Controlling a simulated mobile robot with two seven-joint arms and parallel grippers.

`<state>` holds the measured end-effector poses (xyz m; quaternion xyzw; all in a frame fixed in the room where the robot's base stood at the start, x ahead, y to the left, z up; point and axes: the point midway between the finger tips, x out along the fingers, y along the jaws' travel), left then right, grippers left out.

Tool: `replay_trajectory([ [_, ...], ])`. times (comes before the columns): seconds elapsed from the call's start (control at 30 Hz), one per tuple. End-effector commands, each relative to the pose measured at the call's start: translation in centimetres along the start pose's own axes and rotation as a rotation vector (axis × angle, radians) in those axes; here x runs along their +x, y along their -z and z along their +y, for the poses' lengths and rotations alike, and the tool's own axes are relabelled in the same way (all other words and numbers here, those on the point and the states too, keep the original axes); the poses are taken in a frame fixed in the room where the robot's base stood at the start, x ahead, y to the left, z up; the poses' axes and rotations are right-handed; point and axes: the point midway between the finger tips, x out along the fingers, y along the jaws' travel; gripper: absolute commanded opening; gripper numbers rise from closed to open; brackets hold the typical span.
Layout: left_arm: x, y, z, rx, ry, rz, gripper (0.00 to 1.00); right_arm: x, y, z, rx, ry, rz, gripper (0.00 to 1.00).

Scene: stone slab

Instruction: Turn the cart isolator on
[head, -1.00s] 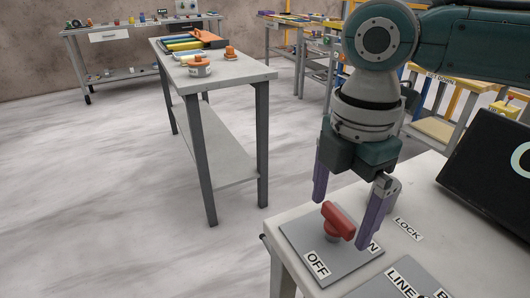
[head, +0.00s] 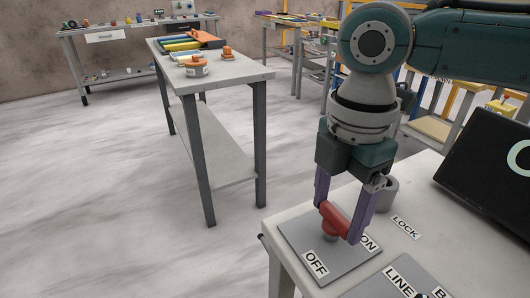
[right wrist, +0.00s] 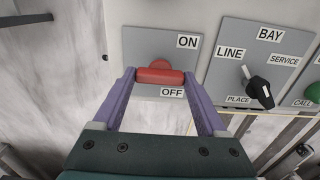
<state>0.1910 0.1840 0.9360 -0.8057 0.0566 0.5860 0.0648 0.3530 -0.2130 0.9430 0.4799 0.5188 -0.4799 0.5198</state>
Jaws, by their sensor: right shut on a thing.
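The cart isolator is a red handle (head: 335,219) on a grey plate (head: 300,237) with ON and OFF labels, at the corner of the cart top. My right gripper (head: 338,224) points down and is shut on the red handle, one purple finger at each end. In the right wrist view the handle (right wrist: 160,76) lies crosswise between the fingertips (right wrist: 159,70). There, ON is above it to the right and OFF below it to the right. My left gripper is not in view.
A second plate (right wrist: 240,72) with a black knob (right wrist: 259,90) and LINE and BAY labels lies beside the isolator. A grey cylinder (head: 387,193) stands by the LOCK label. A dark panel (head: 485,165) is at the right. A grey table (head: 235,78) stands further back.

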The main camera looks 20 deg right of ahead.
Motion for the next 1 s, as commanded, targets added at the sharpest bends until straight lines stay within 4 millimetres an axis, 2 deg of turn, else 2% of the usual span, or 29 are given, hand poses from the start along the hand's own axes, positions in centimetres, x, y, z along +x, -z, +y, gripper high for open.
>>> replay_trajectory([
  [0.27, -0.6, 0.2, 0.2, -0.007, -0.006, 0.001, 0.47, -0.2, 0.0, -0.1, 0.025, 0.003, 0.001, 0.19],
  [0.47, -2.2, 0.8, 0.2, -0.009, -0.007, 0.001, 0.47, -0.5, 0.1, -0.1, 0.114, 0.004, 0.002, 0.19],
  [1.0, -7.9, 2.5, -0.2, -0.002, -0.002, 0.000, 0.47, -0.5, 0.1, -0.1, 0.596, 0.007, 0.002, 0.19],
])
